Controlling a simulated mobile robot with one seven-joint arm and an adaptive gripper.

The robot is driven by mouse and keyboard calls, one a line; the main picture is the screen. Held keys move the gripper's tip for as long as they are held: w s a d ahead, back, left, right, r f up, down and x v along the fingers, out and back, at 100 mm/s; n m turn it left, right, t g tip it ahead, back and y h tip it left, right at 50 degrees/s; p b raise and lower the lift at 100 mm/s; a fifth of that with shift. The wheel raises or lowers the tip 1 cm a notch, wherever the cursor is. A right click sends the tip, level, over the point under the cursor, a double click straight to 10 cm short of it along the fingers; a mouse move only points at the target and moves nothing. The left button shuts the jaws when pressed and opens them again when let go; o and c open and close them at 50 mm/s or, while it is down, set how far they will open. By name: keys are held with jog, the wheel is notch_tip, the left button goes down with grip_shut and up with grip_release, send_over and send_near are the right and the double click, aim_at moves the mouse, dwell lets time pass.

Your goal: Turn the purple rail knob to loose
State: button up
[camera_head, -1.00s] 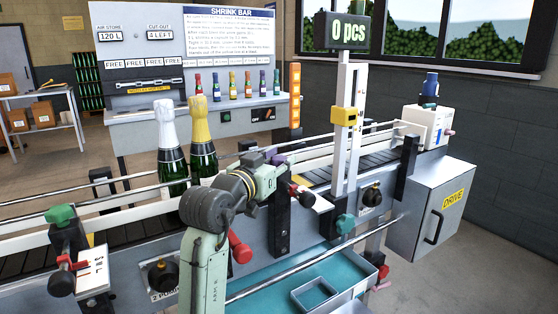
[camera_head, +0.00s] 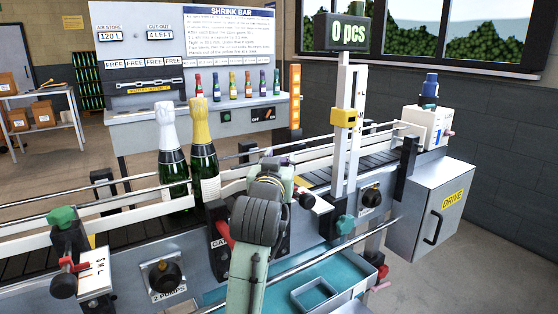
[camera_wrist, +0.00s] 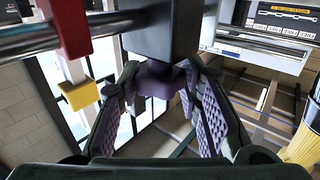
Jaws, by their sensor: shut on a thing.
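The purple rail knob (camera_wrist: 152,80) shows in the wrist view below a dark block on the rail. My gripper (camera_wrist: 160,84) is shut on it, with one ridged finger pad on each side. In the head view my bent wrist is over the conveyor's near side, in front of the rail post, and hides the knob and the fingertips. The knob's turn angle cannot be read.
A white-topped bottle (camera_head: 173,165) and a gold-topped bottle (camera_head: 203,150) stand on the conveyor left of my arm. A red handle (camera_head: 222,232) is close beside my arm. The counter post (camera_head: 348,130) rises to the right. A blue tray (camera_head: 315,295) lies below.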

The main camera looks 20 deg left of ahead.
jog(key=shift+n+y, duration=0.3)
jog(key=shift+y, duration=0.2)
jog(key=o, duration=1.2)
jog(key=v, duration=1.2)
